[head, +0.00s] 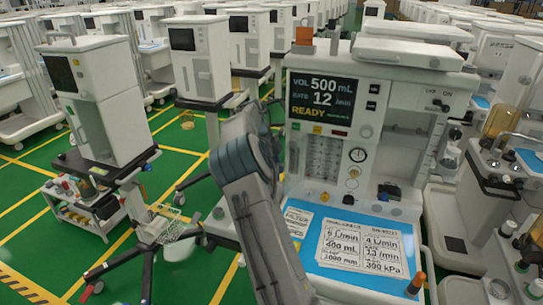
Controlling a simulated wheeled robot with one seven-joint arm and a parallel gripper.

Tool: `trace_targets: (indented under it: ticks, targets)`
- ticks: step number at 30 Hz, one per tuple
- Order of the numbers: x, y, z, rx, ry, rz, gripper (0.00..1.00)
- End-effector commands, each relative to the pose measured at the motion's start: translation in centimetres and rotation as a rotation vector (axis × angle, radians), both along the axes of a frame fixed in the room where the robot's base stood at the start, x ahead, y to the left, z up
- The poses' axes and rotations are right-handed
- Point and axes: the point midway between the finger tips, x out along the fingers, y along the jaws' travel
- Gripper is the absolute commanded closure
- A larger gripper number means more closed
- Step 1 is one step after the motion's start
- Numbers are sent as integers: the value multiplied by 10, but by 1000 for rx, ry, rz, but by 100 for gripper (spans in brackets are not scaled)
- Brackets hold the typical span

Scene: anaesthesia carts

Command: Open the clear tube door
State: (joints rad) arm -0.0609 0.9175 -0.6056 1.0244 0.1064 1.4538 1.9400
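The clear tube door (323,158) is a see-through panel on the front of the anaesthesia machine (380,120), below the display. Rows of tubes or markings show through it. It looks closed, flat against the front, but its left edge is close to my arm and hard to make out. My grey arm rises from the bottom of the head view and bends just left of the door. My gripper cannot be made out; the arm seems to hide it.
The display (325,97) reads READY. A gauge (357,155) and knobs sit right of the door. Printed cards (358,245) lie on the blue worktop (350,278) below. A cart (100,110) stands left, another machine (500,170) close at right.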

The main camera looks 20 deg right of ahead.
Motion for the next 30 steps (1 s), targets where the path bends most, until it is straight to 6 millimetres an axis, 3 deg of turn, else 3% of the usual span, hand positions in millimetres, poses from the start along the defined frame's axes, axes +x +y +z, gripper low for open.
trace_targets:
  ticks: [18, 30]
  targets:
    - [26, 24, 90, -3, -4, -1, 69]
    - [34, 33, 121, -2, -2, -2, 69]
